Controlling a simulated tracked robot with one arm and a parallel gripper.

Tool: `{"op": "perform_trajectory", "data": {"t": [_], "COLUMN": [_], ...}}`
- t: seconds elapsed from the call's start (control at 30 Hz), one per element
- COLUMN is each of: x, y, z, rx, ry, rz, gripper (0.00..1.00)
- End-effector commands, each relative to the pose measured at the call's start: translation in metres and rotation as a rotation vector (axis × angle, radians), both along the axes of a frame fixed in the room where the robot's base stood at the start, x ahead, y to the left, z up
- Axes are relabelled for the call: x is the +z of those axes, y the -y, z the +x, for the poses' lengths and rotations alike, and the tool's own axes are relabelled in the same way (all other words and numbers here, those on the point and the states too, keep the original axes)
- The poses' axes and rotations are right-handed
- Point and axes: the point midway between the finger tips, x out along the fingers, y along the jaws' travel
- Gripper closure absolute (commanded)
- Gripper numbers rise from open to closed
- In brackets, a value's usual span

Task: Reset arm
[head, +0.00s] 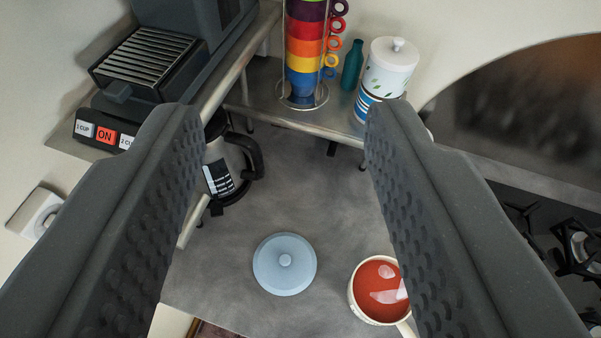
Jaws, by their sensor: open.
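My gripper (282,125) shows from behind in the head view, its two dark grey textured fingers wide apart. It is open and nothing is between the fingers. It hangs above the grey counter (225,285). A light blue round lid (285,264) with a small knob lies on the counter below, in the gap between the fingers. A cream mug (357,300) with red-orange liquid stands to the right of the lid, partly hidden by the right finger.
A coffee machine (165,50) stands at the upper left. A metal shelf (265,112) bears a stack of coloured cups (305,45), a teal bottle (352,66) and a white lidded canister (390,68). A dark-handled jug (225,160) is partly behind the left finger. A stove burner (580,245) is at right.

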Motion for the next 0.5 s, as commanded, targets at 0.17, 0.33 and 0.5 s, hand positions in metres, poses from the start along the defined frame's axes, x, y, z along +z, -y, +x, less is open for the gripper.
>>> {"op": "perform_trajectory", "data": {"t": [0.17, 0.33, 0.5], "x": [0.021, 0.023, 0.022], "y": [0.005, 0.005, 0.004], "z": [-0.019, -0.020, -0.019], "rx": [-0.024, -0.026, -0.025], "ry": [0.072, 0.078, 0.077], "rz": [0.040, 0.045, 0.045], "gripper": [0.56, 0.56, 0.56]}}
